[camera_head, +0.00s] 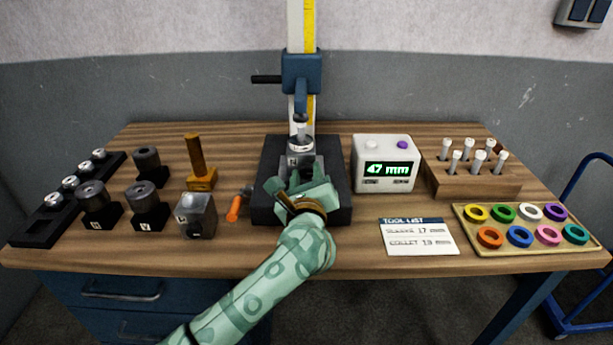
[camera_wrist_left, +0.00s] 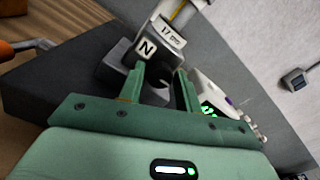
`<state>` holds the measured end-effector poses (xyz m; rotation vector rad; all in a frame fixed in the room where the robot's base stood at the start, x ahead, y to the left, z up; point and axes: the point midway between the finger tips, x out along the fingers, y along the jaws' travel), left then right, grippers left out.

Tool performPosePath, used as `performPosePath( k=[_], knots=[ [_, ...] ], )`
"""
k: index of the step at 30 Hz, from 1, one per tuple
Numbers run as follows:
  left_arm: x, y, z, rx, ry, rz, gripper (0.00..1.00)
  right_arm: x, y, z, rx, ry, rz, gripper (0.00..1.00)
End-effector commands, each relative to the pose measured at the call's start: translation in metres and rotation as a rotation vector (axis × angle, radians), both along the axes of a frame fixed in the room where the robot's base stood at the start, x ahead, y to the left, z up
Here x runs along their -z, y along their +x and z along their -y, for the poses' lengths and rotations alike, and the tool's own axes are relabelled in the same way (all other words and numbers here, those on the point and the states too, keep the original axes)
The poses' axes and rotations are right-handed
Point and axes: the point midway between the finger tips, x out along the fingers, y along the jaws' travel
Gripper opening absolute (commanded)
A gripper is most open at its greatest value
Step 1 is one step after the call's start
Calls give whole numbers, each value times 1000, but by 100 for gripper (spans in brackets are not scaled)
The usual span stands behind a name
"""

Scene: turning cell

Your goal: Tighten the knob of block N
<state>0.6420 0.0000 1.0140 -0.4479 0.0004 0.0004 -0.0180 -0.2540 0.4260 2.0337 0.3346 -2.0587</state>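Block N (camera_wrist_left: 145,50) is a grey block with a white N label, standing on the dark base of the height gauge. In the head view, block N (camera_head: 294,161) is partly hidden behind my left gripper. A tool holder with a "17 mm" label (camera_wrist_left: 170,31) sits in it. My left gripper (camera_head: 298,178) is low in front of the block, its fingers pointing at it. In the left wrist view its fingers (camera_wrist_left: 160,84) stand apart, with a dark shape between them. That may be the knob, but I cannot tell whether they touch it. My right gripper is out of view.
The orange-handled tool (camera_head: 234,208) lies left of the gauge base (camera_head: 262,214). A grey block (camera_head: 197,216) and dark holders stand further left. The display box (camera_head: 384,170) reads 47 mm. The tool list card (camera_head: 417,237) and ring tray (camera_head: 468,246) are at the right.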

Motion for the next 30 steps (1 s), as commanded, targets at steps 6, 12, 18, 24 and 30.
performPosePath(
  k=[6, 12, 18, 24, 30],
  knots=[
    [0, 0, 0, 0, 0, 0, 4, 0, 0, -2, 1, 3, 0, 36],
    [0, 0, 0, -1, 24, 0, 4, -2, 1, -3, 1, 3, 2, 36],
    [-1, -1, 0, -2, 118, -3, 4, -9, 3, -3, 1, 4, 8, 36],
    [-2, -1, 0, -1, 265, -3, 4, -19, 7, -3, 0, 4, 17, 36],
    [-2, -1, 0, 0, 414, -2, 4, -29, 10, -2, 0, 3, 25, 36]
  ],
)
